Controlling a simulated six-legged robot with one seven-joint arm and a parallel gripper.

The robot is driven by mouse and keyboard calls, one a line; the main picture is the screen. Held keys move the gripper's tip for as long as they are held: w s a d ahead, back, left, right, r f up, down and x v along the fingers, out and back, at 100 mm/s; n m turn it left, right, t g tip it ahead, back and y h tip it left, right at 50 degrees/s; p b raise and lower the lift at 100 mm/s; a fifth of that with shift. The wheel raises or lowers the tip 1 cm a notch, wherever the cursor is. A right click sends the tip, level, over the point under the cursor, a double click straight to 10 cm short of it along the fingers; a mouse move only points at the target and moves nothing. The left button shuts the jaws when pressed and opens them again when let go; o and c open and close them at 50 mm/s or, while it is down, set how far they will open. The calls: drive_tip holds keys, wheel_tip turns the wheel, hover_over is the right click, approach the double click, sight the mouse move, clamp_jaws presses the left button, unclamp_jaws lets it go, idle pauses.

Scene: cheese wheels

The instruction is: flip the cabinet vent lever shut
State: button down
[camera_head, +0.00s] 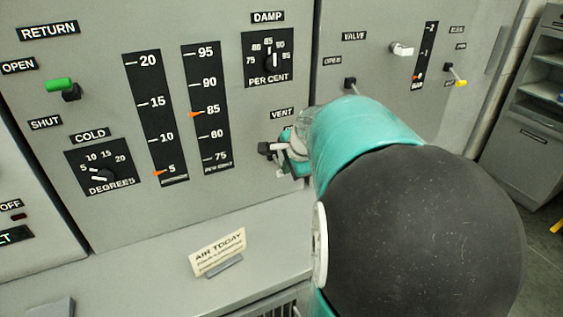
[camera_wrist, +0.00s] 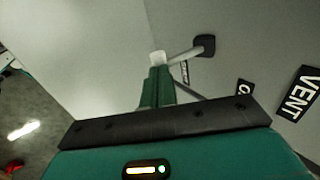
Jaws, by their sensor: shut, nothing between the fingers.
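The vent lever (camera_wrist: 183,52) shows in the wrist view as a pale rod with a white tip and a dark base on the grey panel. My gripper (camera_wrist: 158,80) is shut and empty, its green fingers at the white tip. They look very close to it; I cannot tell whether they touch. The VENT label (camera_wrist: 299,94) is at the right. In the head view the lever's dark base (camera_head: 265,149) shows below the VENT label (camera_head: 282,113), left of my gripper (camera_head: 287,152). My arm hides much of the lever and its lower label there.
The RETURN lever (camera_head: 61,86) with a green tip is at the left. An AIR TODAY card (camera_head: 217,251) stands on the ledge (camera_head: 130,272) below the panel.

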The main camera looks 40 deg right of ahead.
wheel_tip(320, 180, down, 4)
drive_tip(key=shift+s+f, duration=0.15)
idle(0.3)
